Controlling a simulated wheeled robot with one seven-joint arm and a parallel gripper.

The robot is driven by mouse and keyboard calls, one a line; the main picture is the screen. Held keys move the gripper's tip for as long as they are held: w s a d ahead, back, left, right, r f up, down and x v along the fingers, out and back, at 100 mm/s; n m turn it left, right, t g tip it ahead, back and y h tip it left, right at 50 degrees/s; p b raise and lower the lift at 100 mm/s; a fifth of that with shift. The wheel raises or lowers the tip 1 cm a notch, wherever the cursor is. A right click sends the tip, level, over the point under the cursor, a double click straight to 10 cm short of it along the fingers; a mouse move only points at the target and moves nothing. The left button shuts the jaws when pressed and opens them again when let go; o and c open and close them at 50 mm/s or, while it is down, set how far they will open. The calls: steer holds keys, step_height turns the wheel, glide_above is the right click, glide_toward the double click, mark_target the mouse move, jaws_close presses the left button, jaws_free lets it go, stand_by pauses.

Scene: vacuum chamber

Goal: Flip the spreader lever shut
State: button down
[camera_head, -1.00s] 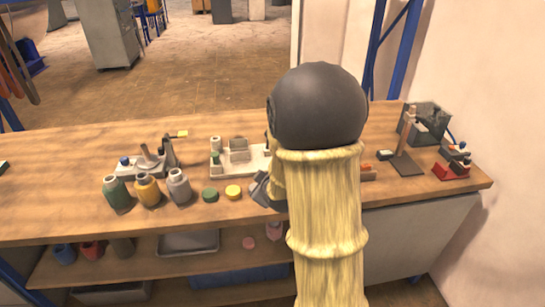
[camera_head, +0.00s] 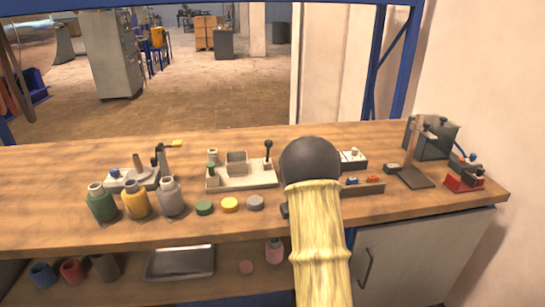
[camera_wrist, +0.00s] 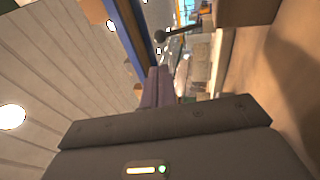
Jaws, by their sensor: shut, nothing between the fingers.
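A lever with a black ball knob (camera_head: 268,144) stands upright at the right end of a pale base plate (camera_head: 240,183) on the bench. I take it for the spreader lever, but no label shows. In the wrist view a dark ball on a thin rod (camera_wrist: 160,37) appears beyond my fingers and looks like the same lever. My gripper (camera_wrist: 160,74) is shut and empty, apart from the knob. In the head view my dark rounded wrist and yellow-sleeved arm hide the gripper, just right of the plate.
Green, yellow and grey bottles (camera_head: 136,200) and several round lids (camera_head: 229,205) stand left and front of the plate. A stand with a yellow-tipped arm (camera_head: 162,158) is at left. A small white-topped box (camera_head: 353,158), a post stand (camera_head: 414,160) and a dark box (camera_head: 431,138) are at right.

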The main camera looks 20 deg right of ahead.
mark_target(270, 147)
steer(key=p+x, duration=0.2)
steer(key=x, duration=1.2)
steer(key=shift+r, duration=0.1)
